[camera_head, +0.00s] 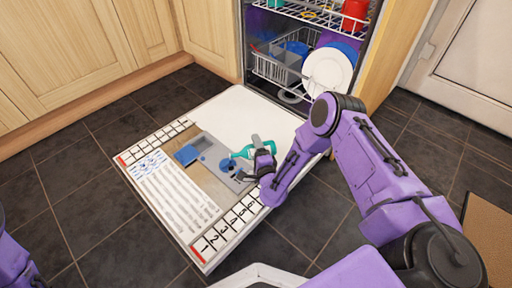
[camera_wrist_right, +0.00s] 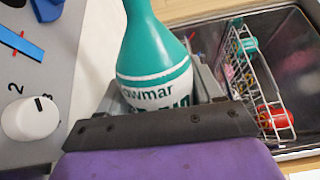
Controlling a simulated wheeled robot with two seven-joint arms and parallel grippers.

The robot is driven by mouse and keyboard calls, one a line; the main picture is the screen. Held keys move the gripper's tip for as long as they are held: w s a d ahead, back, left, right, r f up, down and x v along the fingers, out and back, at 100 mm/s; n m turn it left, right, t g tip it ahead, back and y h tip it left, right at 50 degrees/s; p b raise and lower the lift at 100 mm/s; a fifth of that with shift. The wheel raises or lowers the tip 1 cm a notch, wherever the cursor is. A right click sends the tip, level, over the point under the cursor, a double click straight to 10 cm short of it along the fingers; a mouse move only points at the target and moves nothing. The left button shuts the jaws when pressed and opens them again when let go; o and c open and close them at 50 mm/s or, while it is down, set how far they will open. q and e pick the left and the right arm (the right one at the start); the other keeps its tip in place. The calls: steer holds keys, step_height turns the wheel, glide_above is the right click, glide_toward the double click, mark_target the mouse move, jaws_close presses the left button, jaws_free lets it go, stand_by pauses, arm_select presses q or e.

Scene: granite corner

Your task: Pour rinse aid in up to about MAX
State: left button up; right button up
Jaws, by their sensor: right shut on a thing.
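My right gripper (camera_head: 262,160) is shut on a teal rinse aid bottle (camera_head: 243,152) above the open dishwasher door. The bottle lies tilted, its narrow end pointing left over the grey dispenser panel (camera_head: 207,143). In the right wrist view the bottle (camera_wrist_right: 155,45) has a white label band and sits between the fingers (camera_wrist_right: 165,95). The panel has a blue lid (camera_head: 187,155) and a round dark blue part (camera_head: 227,165). A white dial (camera_wrist_right: 30,118) with numbers and a blue strip with a red mark (camera_wrist_right: 20,40) show in the wrist view. The bottle's tip and any liquid flow cannot be made out.
The lowered door (camera_head: 255,112) carries printed charts and numbered strips. Behind it, the dishwasher racks (camera_head: 285,70) hold a white plate (camera_head: 327,72), a red cup (camera_head: 354,14) and other dishes. Wooden cabinets (camera_head: 70,45) stand left. Dark tiled floor surrounds the door.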

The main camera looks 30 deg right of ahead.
stand_by(0.4)
steer(key=shift+f+n, duration=0.25)
steer(key=shift+n, duration=0.25)
steer(key=shift+f+n, duration=0.3)
steer(key=shift+n, duration=0.1)
stand_by(0.5)
steer(key=shift+r+m+p, duration=0.35)
steer(key=shift+r+m, duration=0.35)
steer(key=shift+m, duration=0.1)
steer(key=shift+r+m, duration=0.2)
steer(key=shift+m, duration=0.3)
